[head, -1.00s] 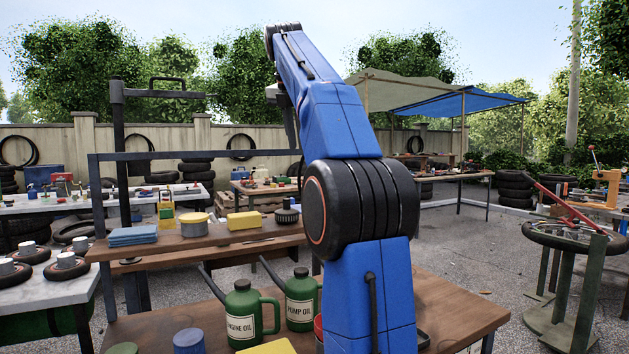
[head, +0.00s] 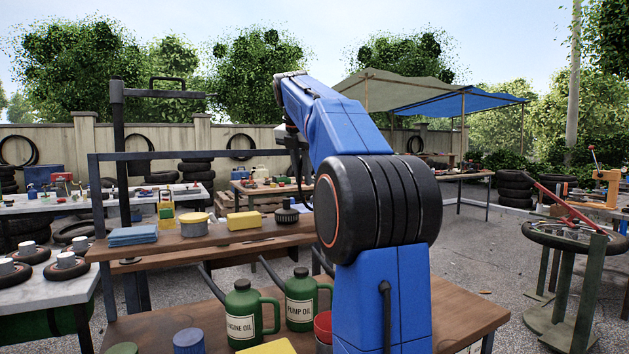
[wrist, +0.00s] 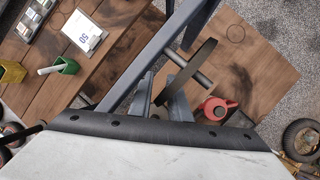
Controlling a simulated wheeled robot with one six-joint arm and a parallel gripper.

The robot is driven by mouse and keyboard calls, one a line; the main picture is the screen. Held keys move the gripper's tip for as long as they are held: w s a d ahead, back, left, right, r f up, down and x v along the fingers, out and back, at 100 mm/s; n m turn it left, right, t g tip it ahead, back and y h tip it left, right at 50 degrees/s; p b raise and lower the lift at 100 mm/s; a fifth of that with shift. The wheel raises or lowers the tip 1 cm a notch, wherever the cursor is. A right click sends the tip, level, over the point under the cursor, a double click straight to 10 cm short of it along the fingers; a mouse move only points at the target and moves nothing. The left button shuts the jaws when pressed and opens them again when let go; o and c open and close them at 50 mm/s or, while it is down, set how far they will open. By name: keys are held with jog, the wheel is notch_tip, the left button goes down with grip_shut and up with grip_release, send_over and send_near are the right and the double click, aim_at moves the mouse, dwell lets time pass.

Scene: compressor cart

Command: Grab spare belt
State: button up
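A dark band (wrist: 190,72), which looks like the spare belt, hangs around a grey peg (wrist: 184,64) in the wrist view. My gripper (wrist: 161,103) shows there as two grey fingers spread apart, just short of the band's lower end. The fingers look open with nothing clearly held; whether they touch the band I cannot tell. In the head view my gripper (head: 301,180) hangs down beyond my arm, near the right end of the shelf. The belt cannot be made out in the head view.
A wooden shelf (head: 185,244) bears cloths, a tin and a yellow box. Green oil cans (head: 250,312) stand on the bench below. Grey frame bars (wrist: 150,60) cross the wrist view close to the fingers. A red can (wrist: 214,108) stands below.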

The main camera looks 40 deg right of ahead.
jog(key=shift+f, duration=0.2)
grip_shut()
jog(key=shift+r, duration=0.1)
